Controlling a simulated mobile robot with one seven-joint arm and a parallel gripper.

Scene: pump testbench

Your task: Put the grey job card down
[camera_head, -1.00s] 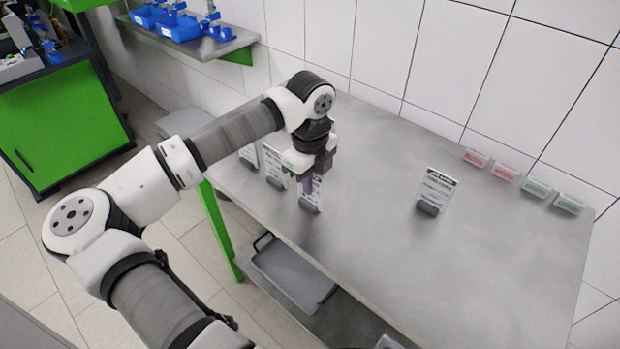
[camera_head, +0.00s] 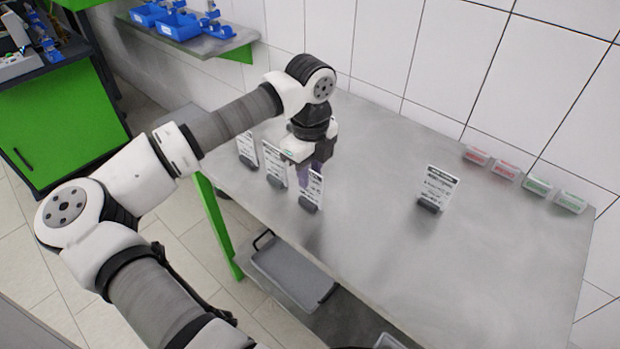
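Several white job cards with dark print stand upright in small dark grey holders on the steel table (camera_head: 400,265). Three are in a row at its left part: a left card (camera_head: 247,147), a middle card (camera_head: 274,162) and a right card (camera_head: 313,189). Another card (camera_head: 437,187) stands alone to the right. I cannot tell which one is the grey job card. My gripper (camera_head: 309,176) points down right at the right card of the row, which partly hides its fingers. Whether the fingers touch the card or are open or shut does not show.
The middle and front right of the table are clear. A grey tray (camera_head: 290,275) sits on a shelf below.

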